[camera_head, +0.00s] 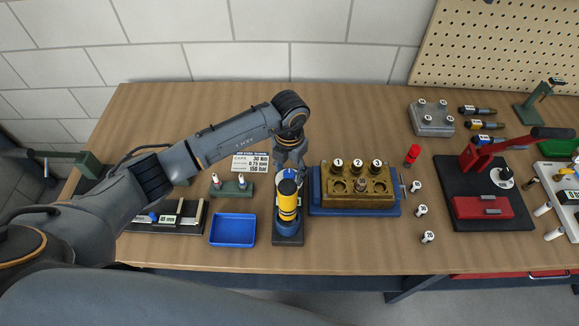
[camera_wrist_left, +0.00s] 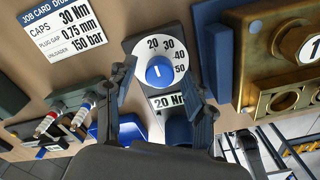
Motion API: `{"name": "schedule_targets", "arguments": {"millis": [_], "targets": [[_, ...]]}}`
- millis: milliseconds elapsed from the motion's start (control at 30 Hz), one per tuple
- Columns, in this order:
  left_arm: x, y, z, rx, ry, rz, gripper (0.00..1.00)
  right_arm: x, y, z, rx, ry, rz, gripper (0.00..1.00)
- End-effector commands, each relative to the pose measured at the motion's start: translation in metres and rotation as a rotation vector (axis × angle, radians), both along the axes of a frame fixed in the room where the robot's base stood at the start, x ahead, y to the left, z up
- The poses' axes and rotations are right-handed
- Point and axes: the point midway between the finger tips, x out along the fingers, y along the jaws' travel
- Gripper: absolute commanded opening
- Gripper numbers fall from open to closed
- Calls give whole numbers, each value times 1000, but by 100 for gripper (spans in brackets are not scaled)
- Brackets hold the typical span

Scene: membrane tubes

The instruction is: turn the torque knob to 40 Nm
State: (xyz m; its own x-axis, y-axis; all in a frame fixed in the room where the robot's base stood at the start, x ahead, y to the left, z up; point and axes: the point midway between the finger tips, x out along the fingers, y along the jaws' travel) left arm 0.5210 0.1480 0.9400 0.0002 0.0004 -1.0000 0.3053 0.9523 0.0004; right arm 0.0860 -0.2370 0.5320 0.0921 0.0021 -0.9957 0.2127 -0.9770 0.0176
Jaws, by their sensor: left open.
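The torque knob (camera_wrist_left: 160,71) is a blue disc with a white pointer mark on a dial plate (camera_wrist_left: 136,48) marked 20, 30, 40 and 50. The mark stands nearly upright in the left wrist view, towards the 20. A label (camera_wrist_left: 168,101) below it reads 20 Nm. In the head view the yellow and blue torque tool (camera_head: 288,203) stands on a dark base. My left gripper (camera_head: 289,158) is open behind the tool; in the wrist view its fingers (camera_wrist_left: 160,85) are spread either side of the knob, apparently not touching it. My right gripper is not in view.
A brass block (camera_head: 345,200) with numbered caps on a blue base stands close right of the tool. A blue tray (camera_head: 233,230) and a green stand (camera_head: 232,188) are on the left. The job card (camera_wrist_left: 68,27) reads caps 30 Nm. A red press (camera_head: 487,165) stands farther right.

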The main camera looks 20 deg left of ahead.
Motion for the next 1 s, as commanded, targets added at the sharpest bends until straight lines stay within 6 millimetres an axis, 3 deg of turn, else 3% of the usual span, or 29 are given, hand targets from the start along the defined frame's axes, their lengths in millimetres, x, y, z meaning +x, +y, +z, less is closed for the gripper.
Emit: {"name": "schedule_targets", "arguments": {"millis": [300, 600, 1000], "targets": [[0, 0, -4, 0, 0, -1, 54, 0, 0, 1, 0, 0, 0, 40], [0, 0, -3, 0, 0, 0, 0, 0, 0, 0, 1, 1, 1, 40], [1, 0, -6, 2, -2, -83, 0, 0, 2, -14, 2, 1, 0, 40]]}}
